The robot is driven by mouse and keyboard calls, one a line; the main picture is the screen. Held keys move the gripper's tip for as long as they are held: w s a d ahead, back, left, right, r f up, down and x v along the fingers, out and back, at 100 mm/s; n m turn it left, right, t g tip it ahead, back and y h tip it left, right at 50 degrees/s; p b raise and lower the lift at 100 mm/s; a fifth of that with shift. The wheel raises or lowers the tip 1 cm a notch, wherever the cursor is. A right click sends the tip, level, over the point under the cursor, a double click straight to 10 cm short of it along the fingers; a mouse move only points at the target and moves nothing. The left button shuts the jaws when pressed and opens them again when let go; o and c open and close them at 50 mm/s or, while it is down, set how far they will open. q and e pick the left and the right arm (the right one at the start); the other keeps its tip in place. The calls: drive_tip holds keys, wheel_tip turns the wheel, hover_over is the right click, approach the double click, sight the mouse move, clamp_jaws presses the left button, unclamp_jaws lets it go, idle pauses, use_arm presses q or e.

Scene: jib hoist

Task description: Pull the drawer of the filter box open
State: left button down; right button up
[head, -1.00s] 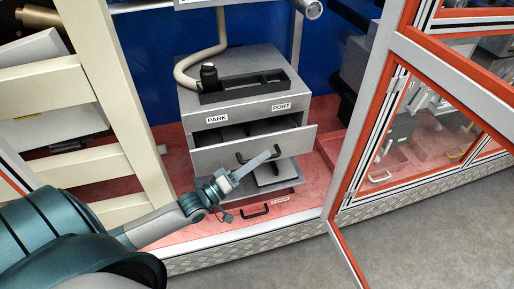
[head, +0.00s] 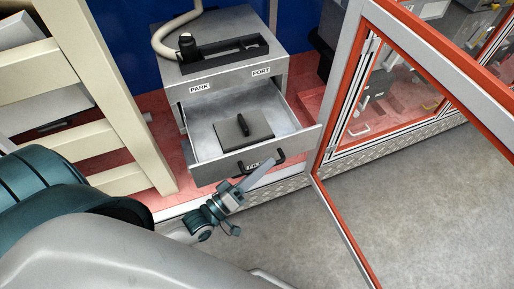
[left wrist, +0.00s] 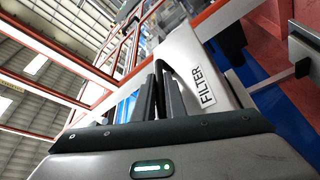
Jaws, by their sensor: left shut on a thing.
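The grey filter box (head: 232,84), marked PARK and PORT, stands in the cabinet. Its drawer (head: 212,173) is pulled well out in the head view. A flat grey block (head: 230,132) with a black handle lies inside it. My left gripper (head: 266,168) is at the drawer's front and shut on its black handle (head: 279,158). The fingers partly cover the handle. In the left wrist view, the fingers (left wrist: 165,92) are close together beside the drawer front's FILTER label (left wrist: 207,87). My right gripper is not in view.
A black tray (head: 215,58) and a pale hose (head: 160,38) are on top of the box. A red-framed glazed door (head: 349,120) stands open close to the drawer's right corner. A cream frame (head: 108,100) stands on the left. Grey floor (head: 400,210) is free in front.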

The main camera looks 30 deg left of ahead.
use_arm(q)
drive_tip(key=shift+s+d+p, duration=0.3)
drive_tip(key=shift+s+d, duration=0.95)
drive_tip(key=shift+d, duration=0.15)
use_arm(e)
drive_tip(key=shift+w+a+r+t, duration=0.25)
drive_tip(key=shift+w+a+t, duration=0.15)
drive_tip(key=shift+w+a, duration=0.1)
use_arm(q)
drive_tip(key=c, duration=1.8)
unclamp_jaws()
